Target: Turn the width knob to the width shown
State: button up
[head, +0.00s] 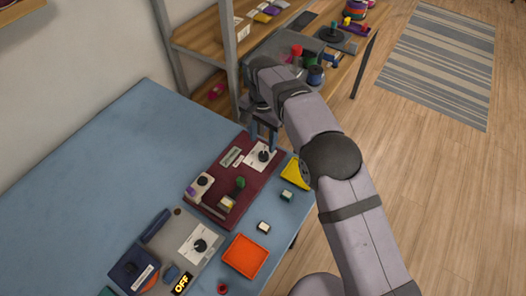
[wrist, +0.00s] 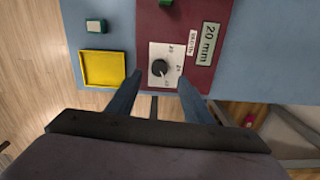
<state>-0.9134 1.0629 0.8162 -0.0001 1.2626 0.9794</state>
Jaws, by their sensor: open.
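The width knob (wrist: 159,67) is a black round knob on a white dial plate (wrist: 176,52) with small numbers, set on a dark red panel (wrist: 182,20). A sign on the panel (wrist: 208,43) reads 20 mm, and a small label beside it (wrist: 193,37) seems to read WIDTH. The knob's exact setting is too small to read. In the head view the knob (head: 264,155) sits at the panel's far right end. My gripper (head: 263,143) is open above it. In the wrist view my gripper's two fingers (wrist: 159,80) stand on either side of the knob, apart from it.
A yellow tray (head: 296,172) lies beside the panel. The blue table (head: 90,165) is clear at left. Wooden shelves (head: 200,32) stand behind.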

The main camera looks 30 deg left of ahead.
aim_at(263, 155)
jog(key=shift+f+p, duration=1.15)
jog(key=shift+f, duration=2.35)
jog(key=c, duration=1.1)
